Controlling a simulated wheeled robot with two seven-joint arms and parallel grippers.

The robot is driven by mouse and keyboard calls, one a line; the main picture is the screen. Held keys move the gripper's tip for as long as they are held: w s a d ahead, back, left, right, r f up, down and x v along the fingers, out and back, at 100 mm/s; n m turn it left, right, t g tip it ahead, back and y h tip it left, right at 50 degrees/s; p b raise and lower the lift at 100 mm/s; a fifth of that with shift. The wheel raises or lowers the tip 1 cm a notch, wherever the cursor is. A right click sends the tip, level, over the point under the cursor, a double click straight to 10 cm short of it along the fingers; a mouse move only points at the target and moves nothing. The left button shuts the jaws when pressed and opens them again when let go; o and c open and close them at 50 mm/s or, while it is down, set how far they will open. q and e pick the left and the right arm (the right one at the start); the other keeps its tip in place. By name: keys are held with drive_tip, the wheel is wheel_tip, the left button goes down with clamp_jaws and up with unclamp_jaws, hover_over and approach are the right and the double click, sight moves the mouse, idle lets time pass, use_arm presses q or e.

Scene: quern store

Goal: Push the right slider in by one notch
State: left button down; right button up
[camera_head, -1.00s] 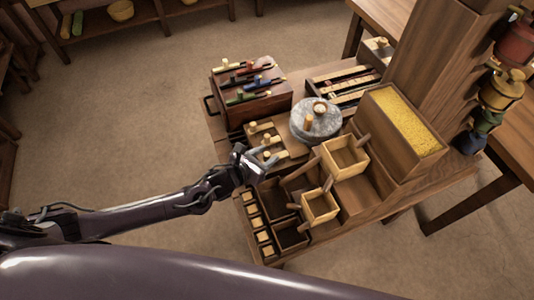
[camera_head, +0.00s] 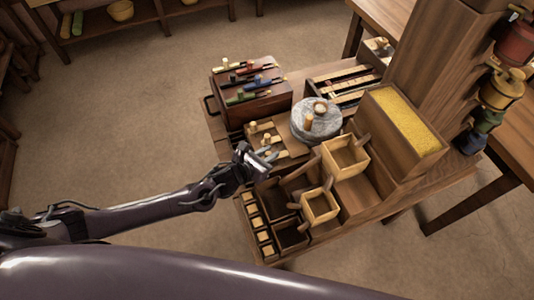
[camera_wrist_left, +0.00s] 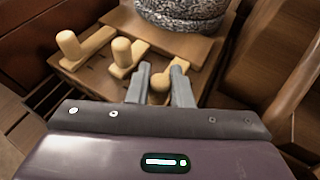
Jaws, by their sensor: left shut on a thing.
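Three pale wooden sliders with upright round knobs sit side by side on a wooden board (camera_wrist_left: 178,42). In the left wrist view the left slider (camera_wrist_left: 72,45) and the middle slider (camera_wrist_left: 124,52) stand free. The right slider (camera_wrist_left: 180,66) has its knob between the fingers of my left gripper (camera_wrist_left: 160,88), which is shut on it. In the head view my left gripper (camera_head: 267,155) is at the near end of the board and partly hides the right slider. My right gripper is not in view.
The round grey millstone (camera_head: 316,120) stands just behind the board. A brown box with coloured levers (camera_head: 248,88) is at the back left. Open wooden bins (camera_head: 320,206) and a hopper of yellow grain (camera_head: 404,118) stand to the right.

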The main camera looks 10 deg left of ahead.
use_arm(q)
drive_tip(key=shift+w+d, duration=0.65)
drive_tip(key=shift+d, duration=0.3)
drive_tip(key=c, duration=1.3)
unclamp_jaws()
drive_tip(key=shift+s+a, duration=0.1)
drive_tip(key=v, duration=0.7)
drive_tip(key=shift+s+a, duration=0.15)
drive_tip(key=shift+s, duration=0.15)
